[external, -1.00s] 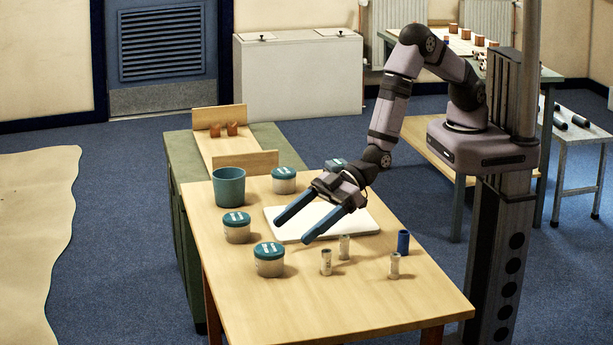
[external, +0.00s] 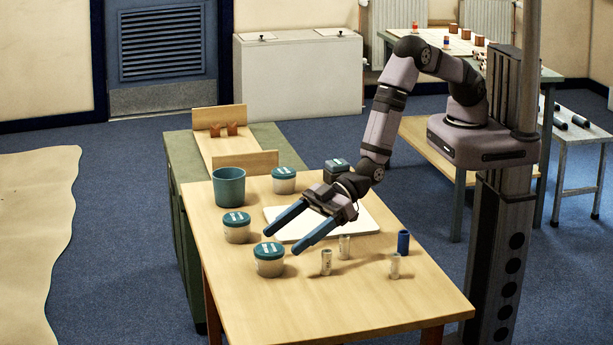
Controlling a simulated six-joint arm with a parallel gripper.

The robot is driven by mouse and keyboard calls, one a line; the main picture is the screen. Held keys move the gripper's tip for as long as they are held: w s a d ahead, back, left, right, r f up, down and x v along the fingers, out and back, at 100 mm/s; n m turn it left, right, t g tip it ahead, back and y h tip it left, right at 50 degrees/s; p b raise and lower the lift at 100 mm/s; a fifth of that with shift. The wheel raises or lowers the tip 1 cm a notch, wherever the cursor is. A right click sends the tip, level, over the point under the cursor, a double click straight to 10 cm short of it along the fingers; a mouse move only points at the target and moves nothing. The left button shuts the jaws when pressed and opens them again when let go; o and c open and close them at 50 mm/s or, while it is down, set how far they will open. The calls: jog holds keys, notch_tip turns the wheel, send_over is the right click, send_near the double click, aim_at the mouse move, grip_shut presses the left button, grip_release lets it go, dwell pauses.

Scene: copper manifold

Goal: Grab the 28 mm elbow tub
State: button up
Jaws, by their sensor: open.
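Several tubs with teal lids stand upright on the wooden table. One tub (external: 284,182) is at the back, one tub (external: 237,229) at the left, one tub (external: 270,262) nearer the front. Another teal lid (external: 338,165) shows behind my wrist, its body hidden. The label print is too small to tell which is the 28 mm elbow tub. My gripper (external: 281,242) is open and empty, with its blue fingers pointing down-left above the white board (external: 364,222), close to the left and front tubs. I cannot tell that it touches either.
A teal bucket (external: 229,187) stands at the table's back left. Small clear vials (external: 326,262) and a dark blue cylinder (external: 403,241) stand right of the tubs. The table's front is clear. Copper fittings (external: 232,129) sit on a wooden rack behind.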

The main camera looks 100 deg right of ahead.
aim_at(273, 247)
jog(key=shift+p+x, duration=0.55)
jog(key=shift+x, duration=1.55)
jog(key=shift+f, duration=0.1)
jog(key=c, duration=1.4)
jog(key=shift+c, duration=0.4)
jog(key=shift+r, duration=0.35)
